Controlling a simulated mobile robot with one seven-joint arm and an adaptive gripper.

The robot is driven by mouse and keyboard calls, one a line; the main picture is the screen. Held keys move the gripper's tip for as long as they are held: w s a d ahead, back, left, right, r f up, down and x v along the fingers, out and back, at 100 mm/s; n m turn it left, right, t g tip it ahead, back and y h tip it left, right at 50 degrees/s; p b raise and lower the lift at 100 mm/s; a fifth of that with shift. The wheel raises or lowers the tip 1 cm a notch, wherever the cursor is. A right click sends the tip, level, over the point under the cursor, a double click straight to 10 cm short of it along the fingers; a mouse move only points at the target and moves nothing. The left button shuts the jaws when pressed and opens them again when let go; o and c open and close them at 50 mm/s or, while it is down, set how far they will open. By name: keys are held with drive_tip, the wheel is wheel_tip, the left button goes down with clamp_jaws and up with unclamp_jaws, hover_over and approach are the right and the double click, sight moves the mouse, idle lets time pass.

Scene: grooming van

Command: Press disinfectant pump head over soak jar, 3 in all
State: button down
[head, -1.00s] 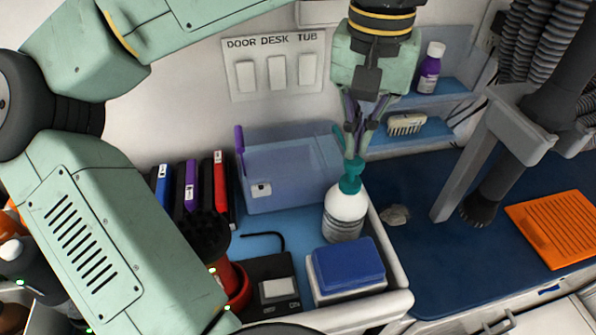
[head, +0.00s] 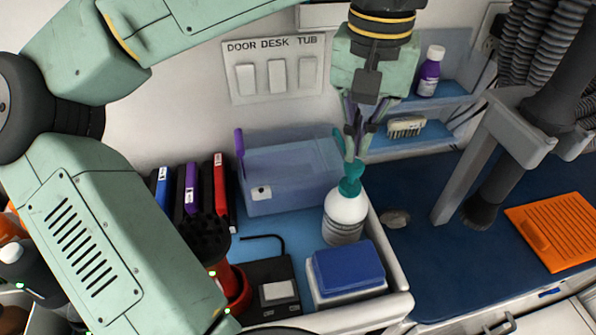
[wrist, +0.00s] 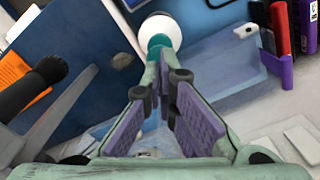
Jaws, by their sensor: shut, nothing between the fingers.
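The disinfectant bottle (head: 345,215) is white with a grey label and a teal pump head (head: 351,183). It stands upright in the tray's right back part. The bottle's white shoulder (wrist: 183,33) and teal pump head (wrist: 158,42) also show in the wrist view. My gripper (head: 353,155) is shut and empty, pointing down just above the pump head. I cannot tell whether the fingertips touch it. A translucent blue container (head: 292,178) with a purple-handled item in its left side stands left of the bottle. I cannot tell whether this is the soak jar.
A blue-lidded white box (head: 348,270) sits in front of the bottle. Upright coloured cases (head: 190,190) stand at the left. A grey bracket (head: 462,172) and hoses rise at the right. An orange mat (head: 553,230) lies on the dark blue surface, partly clear.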

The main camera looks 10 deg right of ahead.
sight(357, 166)
drive_tip(key=shift+f, duration=0.15)
drive_tip(key=shift+f+b, duration=0.75)
drive_tip(key=shift+f, duration=0.55)
drive_tip(key=shift+s+d+f+b, duration=0.1)
drive_tip(key=shift+s+f+b, duration=0.25)
drive_tip(key=shift+f, duration=0.3)
drive_tip(key=shift+w+r+p, duration=0.2)
drive_tip(key=shift+r+p, duration=0.3)
drive_tip(key=shift+p, duration=0.15)
drive_tip(key=shift+w+r+p, duration=0.2)
drive_tip(key=shift+r+p, duration=0.25)
drive_tip(key=shift+p, duration=0.15)
drive_tip(key=shift+r+p, duration=0.8)
drive_tip(key=shift+f, duration=0.2)
